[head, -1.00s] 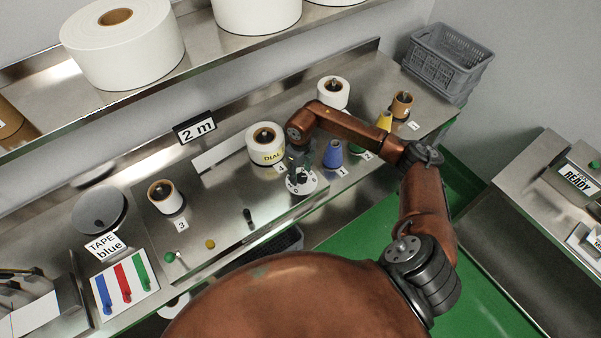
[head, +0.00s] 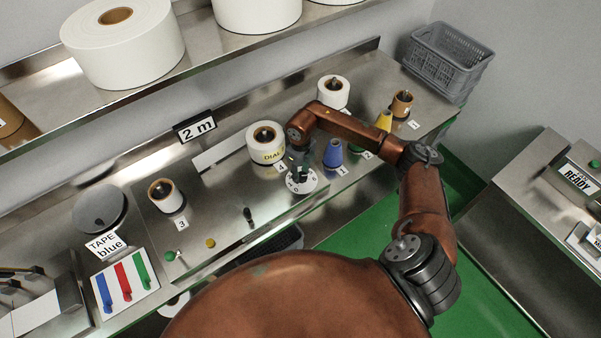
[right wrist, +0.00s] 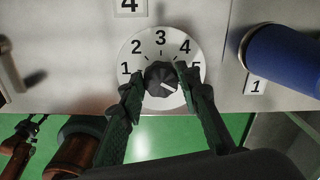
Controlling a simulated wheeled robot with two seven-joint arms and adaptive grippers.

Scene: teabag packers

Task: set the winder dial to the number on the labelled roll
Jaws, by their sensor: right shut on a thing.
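The winder dial (right wrist: 148,50) is a white disc with numbers 1 to 5 readable around a black knob (right wrist: 161,78). My right gripper (right wrist: 160,82) is shut on the knob, one finger on each side. The knob's white mark points to the lower right, below the 5. The dial also shows in the head view (head: 305,187), partly behind the gripper. The labelled roll (head: 261,135) is white with a yellow "DIAL" label; its number is not readable. It stands behind the dial at placard 4. What looks like my left gripper (right wrist: 20,140) is at the lower left edge, its opening unclear.
A black lever (head: 248,217), green and yellow buttons and another roll (head: 165,197) are to the left. A grey crate (head: 440,58) is at the back right.

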